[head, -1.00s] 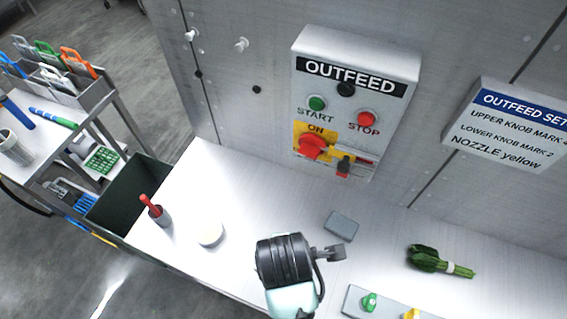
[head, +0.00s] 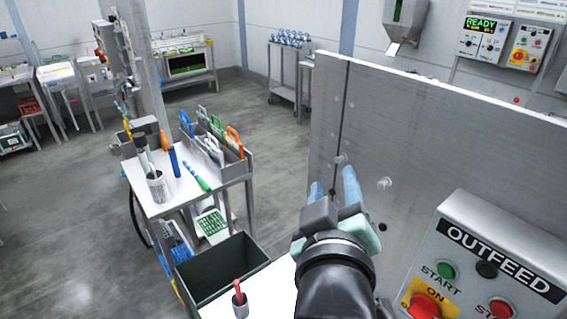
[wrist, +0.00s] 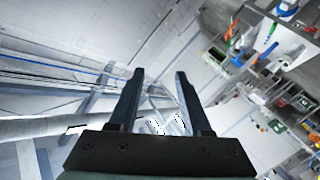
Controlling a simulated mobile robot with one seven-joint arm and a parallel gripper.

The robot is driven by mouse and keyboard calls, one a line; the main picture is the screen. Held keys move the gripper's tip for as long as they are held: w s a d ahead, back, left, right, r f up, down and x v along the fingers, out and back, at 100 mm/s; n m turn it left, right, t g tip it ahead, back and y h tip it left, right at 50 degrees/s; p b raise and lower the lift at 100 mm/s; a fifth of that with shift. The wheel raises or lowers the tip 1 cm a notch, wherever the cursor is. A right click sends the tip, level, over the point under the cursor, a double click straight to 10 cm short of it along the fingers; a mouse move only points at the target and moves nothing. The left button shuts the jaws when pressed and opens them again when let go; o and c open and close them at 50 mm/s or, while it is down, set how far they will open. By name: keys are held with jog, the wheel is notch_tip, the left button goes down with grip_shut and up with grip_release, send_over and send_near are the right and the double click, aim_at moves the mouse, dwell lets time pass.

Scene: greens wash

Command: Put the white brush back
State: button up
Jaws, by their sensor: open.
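I cannot make out a white brush for certain in any view now. The head view shows a rack (head: 230,165) with blue, green, white and orange handles on the cart. A blue-and-green handled tool (head: 196,176) lies on the cart top beside it. My gripper (head: 333,185) is raised in front of the grey wall panel, its fingers pointing up and away. It is open and empty, with the two dark fingers apart in the wrist view (wrist: 159,75). My arm hides part of the counter.
Two pale pegs (head: 384,183) stick out of the panel (head: 420,130) near my gripper. The OUTFEED box (head: 480,262) is at lower right. A dark green bin (head: 215,268) and a cup with a red handle (head: 240,304) are at lower left. Open floor lies beyond the cart.

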jog(key=s+a+r+m+t+y, duration=0.1)
jog(key=s+a+r+t, duration=0.1)
jog(key=r, duration=0.7)
jog(key=s+a+r+m+t, duration=0.2)
jog(key=s+r+t, duration=0.3)
jog(key=r, duration=0.5)
jog(key=s+a+r+m+t+y, duration=0.1)
jog(key=s+a+r+m+t, duration=0.1)
jog(key=r, duration=0.7)
jog(key=shift+s+a+r+t+y, duration=0.35)
jog(key=shift+s+t, duration=0.4)
jog(key=shift+t, duration=0.35)
